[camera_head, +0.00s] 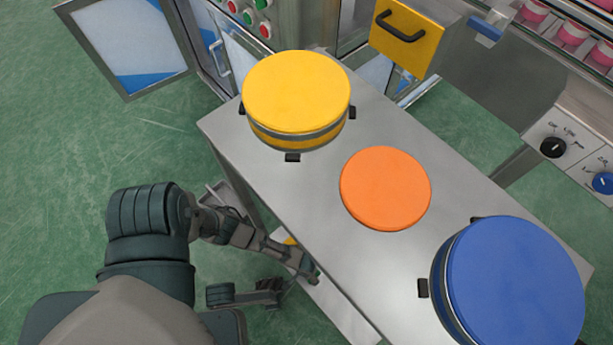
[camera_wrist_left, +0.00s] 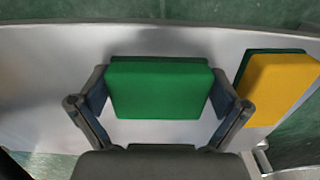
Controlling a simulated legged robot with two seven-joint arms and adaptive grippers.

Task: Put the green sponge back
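The green sponge (camera_wrist_left: 159,92) is a flat block in the middle of the left wrist view. My left gripper (camera_wrist_left: 160,80) has a finger against each side of it and is shut on it. The sponge is over a light grey metal surface (camera_wrist_left: 50,75); I cannot tell whether it touches that surface. In the head view my left arm reaches down beside the table's near-left edge, and the green sponge does not show there. My right gripper is not in view.
A yellow sponge with a dark green layer (camera_wrist_left: 277,88) lies right of the gripper. Above, the steel table (camera_head: 300,205) carries a yellow-lidded drum (camera_head: 296,92), an orange disc (camera_head: 386,188) and a blue-lidded drum (camera_head: 515,285). The table's edge is close to my left arm.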

